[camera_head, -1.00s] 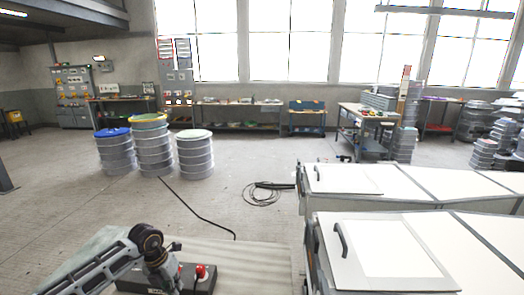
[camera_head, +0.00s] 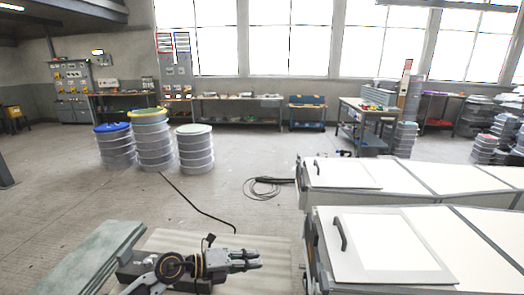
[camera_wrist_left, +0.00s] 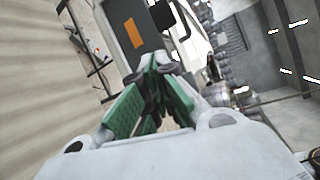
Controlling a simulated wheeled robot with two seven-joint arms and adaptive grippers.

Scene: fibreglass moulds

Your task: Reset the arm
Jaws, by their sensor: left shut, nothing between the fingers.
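My left gripper (camera_head: 256,260) is low in the head view, over the pale ribbed surface (camera_head: 270,245), with its fingers pointing right. It is shut and holds nothing. In the left wrist view its green-padded fingers (camera_wrist_left: 152,92) are closed together. My left arm comes in from the bottom left and covers most of a dark box (camera_head: 135,266) on that surface. The box's red button is hidden now. A dark grey object with an orange label (camera_wrist_left: 135,32) shows beyond the fingers in the left wrist view. My right gripper is out of view.
White lidded cabinets with handles (camera_head: 385,248) stand close on the right. A pale green slab (camera_head: 92,255) lies at the lower left. Stacked drums (camera_head: 153,145) and a black cable (camera_head: 195,205) are on the floor beyond.

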